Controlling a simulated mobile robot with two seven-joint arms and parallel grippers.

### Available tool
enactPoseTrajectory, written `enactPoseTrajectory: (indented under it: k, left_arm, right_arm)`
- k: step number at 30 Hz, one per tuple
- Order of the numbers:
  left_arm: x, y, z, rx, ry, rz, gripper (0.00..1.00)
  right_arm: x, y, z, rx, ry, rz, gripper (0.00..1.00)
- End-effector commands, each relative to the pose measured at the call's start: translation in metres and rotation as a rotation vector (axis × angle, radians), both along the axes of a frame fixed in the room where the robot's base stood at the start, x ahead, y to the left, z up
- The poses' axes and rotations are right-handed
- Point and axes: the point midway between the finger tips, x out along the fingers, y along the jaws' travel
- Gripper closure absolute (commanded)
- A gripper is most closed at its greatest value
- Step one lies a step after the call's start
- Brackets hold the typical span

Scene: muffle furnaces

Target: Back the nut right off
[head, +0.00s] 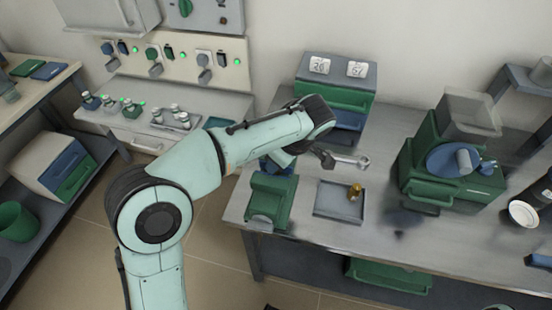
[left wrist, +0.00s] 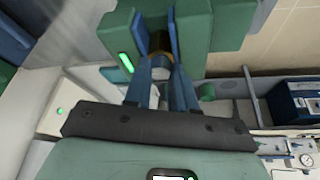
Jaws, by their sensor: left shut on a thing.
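My left gripper (head: 276,166) reaches down at the back of a green block-like fixture (head: 268,197) on the bench. In the left wrist view, the blue fingers of my left gripper (left wrist: 159,48) point at the green fixture (left wrist: 215,35) and are shut on a small brownish, brass-like piece (left wrist: 159,55), which may be the nut. The fingers hide most of it, and its thread cannot be made out. A brass fitting (head: 355,191) stands upright on a grey tray (head: 335,208), right of the fixture. My right gripper is not in view.
A grey wrench-like tool (head: 345,159) shows behind the tray. A green furnace-like box (head: 335,90) with two number cards stands at the back. A green machine with a blue disc (head: 450,160) stands at the right. The bench front beyond the tray is clear.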

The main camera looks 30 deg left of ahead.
Motion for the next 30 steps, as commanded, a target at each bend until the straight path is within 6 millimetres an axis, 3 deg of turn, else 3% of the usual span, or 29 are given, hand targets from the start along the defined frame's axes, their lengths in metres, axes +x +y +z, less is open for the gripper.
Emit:
enactPoseTrajectory:
  k: [12,30]
  left_arm:
    - [0.0025,-0.0016,0.0,-0.003,0.002,0.254,1.0]
    - [0.0031,-0.0014,-0.001,-0.004,0.001,0.32,1.0]
  right_arm:
    - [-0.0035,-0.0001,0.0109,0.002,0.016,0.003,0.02]
    - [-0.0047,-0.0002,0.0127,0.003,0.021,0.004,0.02]
